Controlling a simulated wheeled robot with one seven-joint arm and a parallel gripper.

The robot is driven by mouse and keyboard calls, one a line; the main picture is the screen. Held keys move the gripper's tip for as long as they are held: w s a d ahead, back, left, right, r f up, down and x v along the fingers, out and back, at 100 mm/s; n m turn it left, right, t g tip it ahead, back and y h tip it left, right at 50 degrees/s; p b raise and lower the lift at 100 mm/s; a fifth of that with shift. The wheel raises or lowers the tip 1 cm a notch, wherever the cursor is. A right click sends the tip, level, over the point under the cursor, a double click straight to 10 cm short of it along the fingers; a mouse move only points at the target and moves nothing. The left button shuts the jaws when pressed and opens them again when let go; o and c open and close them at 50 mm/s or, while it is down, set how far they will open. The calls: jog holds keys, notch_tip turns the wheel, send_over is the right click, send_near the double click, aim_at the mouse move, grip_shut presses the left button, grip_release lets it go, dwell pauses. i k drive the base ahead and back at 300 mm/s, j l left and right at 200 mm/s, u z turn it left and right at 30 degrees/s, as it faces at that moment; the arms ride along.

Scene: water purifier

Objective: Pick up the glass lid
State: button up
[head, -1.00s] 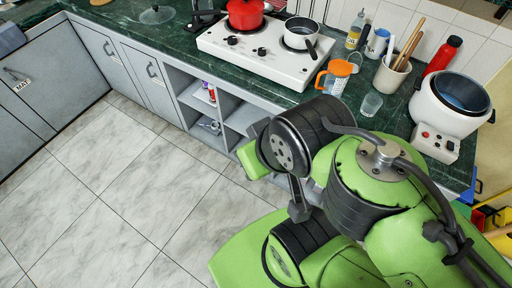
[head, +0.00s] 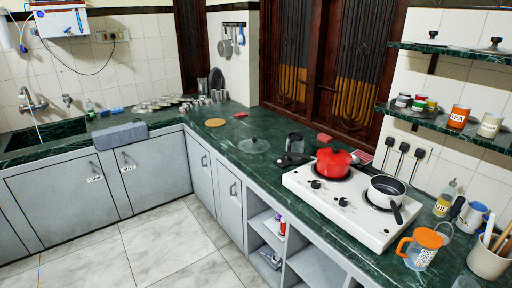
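The glass lid (head: 254,146) lies flat on the dark green counter, left of the stove. It is clear and round, with a small dark knob on top. Nothing covers it, and the counter shows through it. My gripper and arm are not in this view.
A white two-burner stove (head: 345,205) holds a red pot (head: 333,163) and a small saucepan (head: 385,190). A dark jar (head: 294,142) stands behind the lid, and a round brown board (head: 215,123) lies to its left. An orange-topped jug (head: 422,248) stands at right. The tiled floor (head: 165,245) is clear.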

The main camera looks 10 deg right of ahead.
aim_at(254, 145)
jog(key=k+z, duration=0.1)
jog(key=z, duration=2.55)
jog(key=u, duration=2.5)
jog(key=i+j+u, duration=0.35)
jog(key=i, duration=0.25)
jog(key=i+j+u, duration=0.3)
jog(key=i, duration=0.35)
jog(key=i+u, duration=0.35)
jog(key=i, duration=0.3)
jog(key=i+j+z, duration=0.2)
jog(key=i, duration=1.15)
jog(key=l, duration=0.05)
